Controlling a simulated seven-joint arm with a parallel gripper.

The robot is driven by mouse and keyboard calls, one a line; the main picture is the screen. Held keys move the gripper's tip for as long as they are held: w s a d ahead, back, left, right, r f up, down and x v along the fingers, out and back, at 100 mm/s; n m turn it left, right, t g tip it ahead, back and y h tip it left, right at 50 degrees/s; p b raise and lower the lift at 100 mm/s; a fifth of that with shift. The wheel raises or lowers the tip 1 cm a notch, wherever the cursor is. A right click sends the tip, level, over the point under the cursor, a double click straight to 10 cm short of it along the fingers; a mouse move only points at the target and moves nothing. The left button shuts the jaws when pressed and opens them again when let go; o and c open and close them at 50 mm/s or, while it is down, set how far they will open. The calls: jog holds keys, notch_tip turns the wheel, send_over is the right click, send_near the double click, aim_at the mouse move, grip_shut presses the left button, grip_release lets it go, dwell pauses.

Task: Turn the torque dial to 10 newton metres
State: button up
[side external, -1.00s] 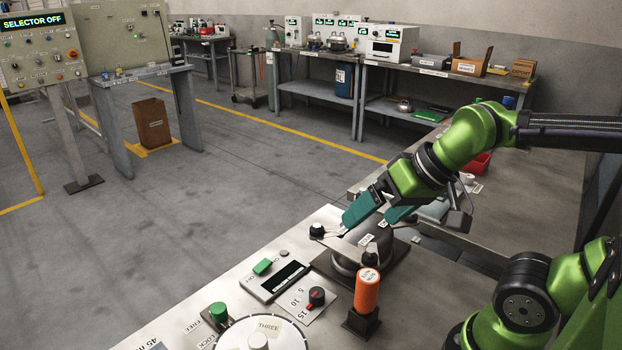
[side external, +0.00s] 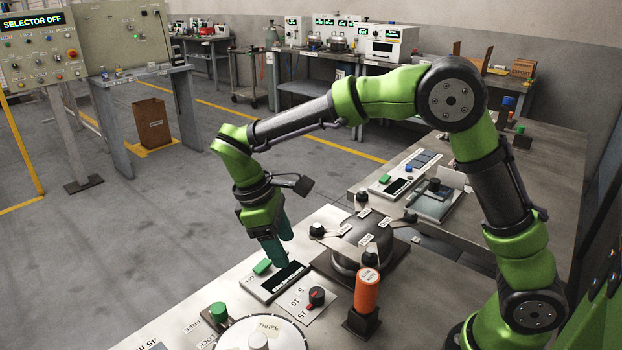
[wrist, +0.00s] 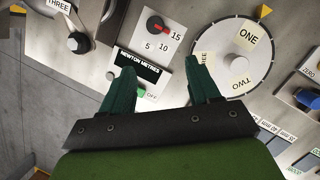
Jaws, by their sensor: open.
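The torque dial (side external: 317,296) is a small black knob with a red pointer, on a pale plate marked 5, 10 and 15. It also shows in the wrist view (wrist: 155,25), where the red pointer aims toward the 15. My gripper (side external: 284,254) is open and empty, pointing down above the panel, to the upper left of the dial in the side view. In the wrist view its fingertips (wrist: 161,63) are spread, with the dial beyond them and apart from them. A black strip labelled NEWTON METRES (wrist: 138,62) lies between dial and gripper; I see no lit number on it.
A green button (side external: 262,267) sits beside the strip. An orange cylinder (side external: 367,290) stands upright right of the dial. A round numbered plate (side external: 290,338) lies in front. Behind is a dark dome with lever arms (side external: 362,243).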

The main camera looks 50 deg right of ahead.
jog(key=w+r+n, duration=0.1)
jog(key=r, duration=0.1)
send_near(315, 292)
jog(key=shift+n+g+h, duration=0.3)
jog(key=shift+n, duration=0.1)
jog(key=x, duration=0.9)
jog(key=shift+w+a+f, duration=0.15)
jog(key=shift+f, duration=0.1)
jog(key=c, duration=1)
jog(key=shift+c, duration=0.2)
